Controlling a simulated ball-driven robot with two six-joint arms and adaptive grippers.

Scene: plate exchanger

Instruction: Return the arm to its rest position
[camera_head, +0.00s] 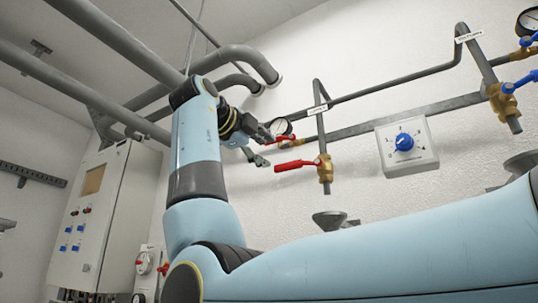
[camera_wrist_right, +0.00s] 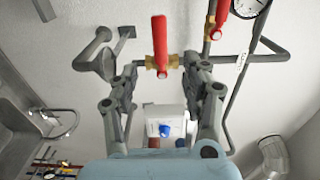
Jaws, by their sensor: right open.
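My right gripper (camera_head: 264,148) is raised in front of the white wall in the head view, at the end of my bent blue arm. Its fingers are apart and hold nothing. The lower red lever valve (camera_head: 296,165) is just right of the gripper in the picture. A second red lever (camera_head: 281,138) is partly behind the upper finger. In the wrist view the right gripper (camera_wrist_right: 160,70) is open, with a red lever (camera_wrist_right: 160,38) on a brass valve showing between and beyond the fingertips. I cannot tell the exact gap. My left gripper is not in view.
A pressure gauge (camera_head: 280,126) and grey pipes (camera_head: 390,86) are close to the gripper. A white box with a blue knob (camera_head: 403,141) is on the wall, right. A control cabinet (camera_head: 105,215) stands left. Thick pipes (camera_head: 110,35) run overhead. A funnel (camera_head: 329,219) is below the valve.

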